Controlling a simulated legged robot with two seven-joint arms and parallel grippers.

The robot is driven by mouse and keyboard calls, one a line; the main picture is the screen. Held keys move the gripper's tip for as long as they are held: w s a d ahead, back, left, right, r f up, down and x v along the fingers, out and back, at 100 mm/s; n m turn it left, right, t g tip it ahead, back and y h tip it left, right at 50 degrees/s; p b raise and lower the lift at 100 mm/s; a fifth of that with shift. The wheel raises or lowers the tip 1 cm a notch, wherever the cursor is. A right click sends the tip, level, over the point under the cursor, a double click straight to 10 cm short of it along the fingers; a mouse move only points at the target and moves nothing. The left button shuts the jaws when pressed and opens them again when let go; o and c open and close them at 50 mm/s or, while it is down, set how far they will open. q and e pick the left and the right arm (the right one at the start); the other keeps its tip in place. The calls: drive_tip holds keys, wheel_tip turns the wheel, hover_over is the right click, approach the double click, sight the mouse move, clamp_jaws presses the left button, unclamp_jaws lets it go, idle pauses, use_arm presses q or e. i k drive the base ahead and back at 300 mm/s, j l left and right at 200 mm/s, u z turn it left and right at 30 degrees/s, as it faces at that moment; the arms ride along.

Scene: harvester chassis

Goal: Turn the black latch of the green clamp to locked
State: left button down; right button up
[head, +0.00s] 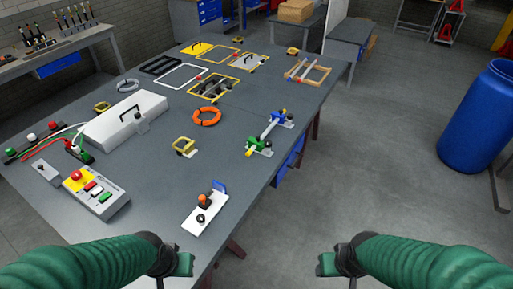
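The green clamp (264,146) sits near the right edge of the grey table. A small black part shows on it, but its position is too small to tell. A grey bar (270,131) with a yellow end (250,153) runs through the clamp up to a second, blue clamp (278,115). My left gripper (184,264) is at the bottom left, in front of the table, well away from the clamp. My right gripper (328,264) is over the floor at the bottom right, also apart from it. Their fingers do not show clearly. I see nothing held.
A white plate with an orange knob (205,201) lies at the table's near edge. A control box with buttons (92,193), a white case (125,120), an orange ring (207,116) and a yellow bracket (184,145) stand left. A blue barrel (483,115) stands right; floor between is clear.

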sight(268, 143)
drive_tip(key=i+l+u, duration=0.15)
drive_tip(key=i+l, duration=0.15)
drive_tip(key=i+l+u, duration=0.15)
drive_tip(key=i+l, duration=0.15)
drive_tip(key=i+l+u, duration=0.35)
drive_tip(key=i+l, duration=0.2)
drive_tip(key=l, duration=0.25)
drive_tip(key=i+l+u, duration=0.15)
drive_tip(key=l, duration=0.3)
drive_tip(key=i, duration=0.05)
